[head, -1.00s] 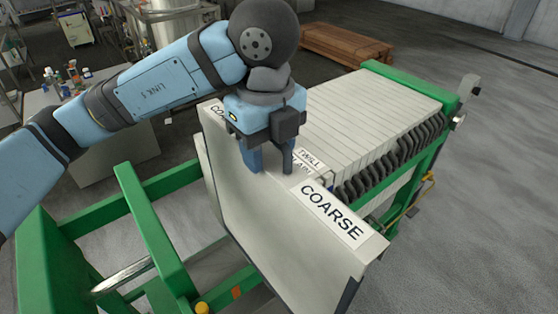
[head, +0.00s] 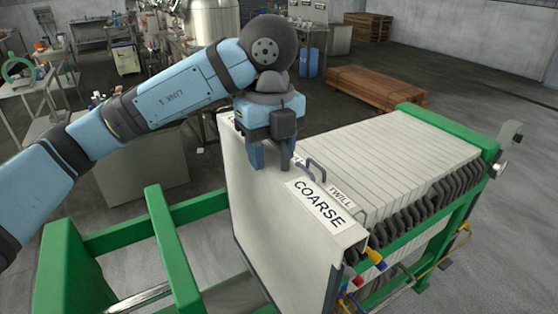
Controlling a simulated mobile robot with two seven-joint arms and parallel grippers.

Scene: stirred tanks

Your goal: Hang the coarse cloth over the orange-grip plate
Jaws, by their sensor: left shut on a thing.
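My left gripper (head: 270,160) is shut on the top edge of the coarse cloth (head: 275,215), near its middle. The cloth is a broad off-white sheet with a dark edge and a white label reading COARSE (head: 319,205). It hangs upright at the near end of the plate stack. Beyond it shows a label reading TWILL (head: 341,196). An orange-yellow grip (head: 375,255) sticks out beside the cloth's right edge, with blue and red parts close by. Which plate it belongs to is hidden by the cloth. I cannot tell whether the cloth rests on that plate. My right gripper is out of view.
The green press frame (head: 177,250) has open space between its rails at the near left. A row of pale plates (head: 410,145) fills its far part. Benches with equipment stand at the back left. A wooden pallet stack (head: 375,100) lies on the floor behind.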

